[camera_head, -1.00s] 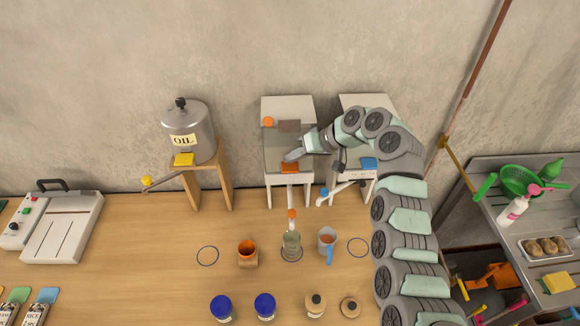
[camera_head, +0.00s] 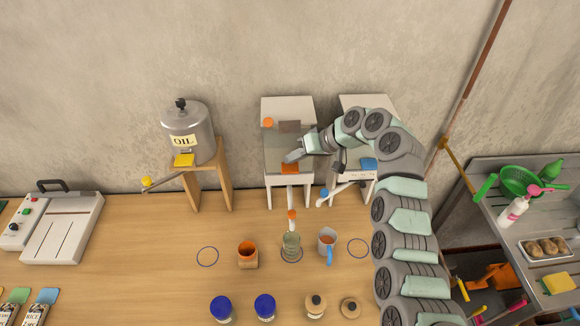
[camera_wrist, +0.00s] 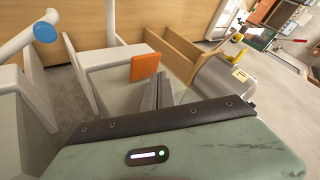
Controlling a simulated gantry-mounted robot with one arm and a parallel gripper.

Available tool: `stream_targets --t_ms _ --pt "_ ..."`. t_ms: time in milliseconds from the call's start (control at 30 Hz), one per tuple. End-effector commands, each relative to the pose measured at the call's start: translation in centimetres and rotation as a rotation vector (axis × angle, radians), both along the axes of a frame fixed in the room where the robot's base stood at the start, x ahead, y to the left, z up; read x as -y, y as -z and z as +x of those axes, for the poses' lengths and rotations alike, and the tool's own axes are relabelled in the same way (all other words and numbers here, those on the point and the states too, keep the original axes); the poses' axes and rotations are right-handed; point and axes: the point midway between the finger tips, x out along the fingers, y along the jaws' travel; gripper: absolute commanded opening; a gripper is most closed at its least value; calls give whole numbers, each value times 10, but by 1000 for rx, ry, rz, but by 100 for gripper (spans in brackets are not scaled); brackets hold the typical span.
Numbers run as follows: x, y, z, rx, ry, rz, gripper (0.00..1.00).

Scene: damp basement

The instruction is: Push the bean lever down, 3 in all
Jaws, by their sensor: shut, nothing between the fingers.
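Two pale dispensers stand at the back of the table. The left one (camera_head: 289,105) has an orange patch (camera_head: 290,169) on its front, an orange knob (camera_head: 268,122) high on its left side and a white tube below with an orange end (camera_head: 292,214). The right one (camera_head: 362,101) has a blue patch (camera_head: 369,164) and a white arm with a blue end (camera_head: 324,192). No label shows which lever is for beans. My gripper (camera_head: 290,157) is shut and empty, close above the orange patch; contact cannot be told. In the wrist view its fingers (camera_wrist: 163,91) point beside the orange patch (camera_wrist: 145,66).
A glass jar (camera_head: 291,246) stands below the orange-ended tube, between an orange cup (camera_head: 247,254) and a mug (camera_head: 327,242). An oil tank (camera_head: 188,128) on a wooden stand is at left. Blue-lidded jars (camera_head: 221,306) line the front. Bare table lies at left centre.

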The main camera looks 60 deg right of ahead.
Motion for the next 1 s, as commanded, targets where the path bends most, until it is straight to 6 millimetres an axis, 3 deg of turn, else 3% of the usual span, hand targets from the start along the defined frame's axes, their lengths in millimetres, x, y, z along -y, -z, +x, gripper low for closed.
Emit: stream_targets --t_ms 1000 --pt "0 9 0 0 0 0 0"
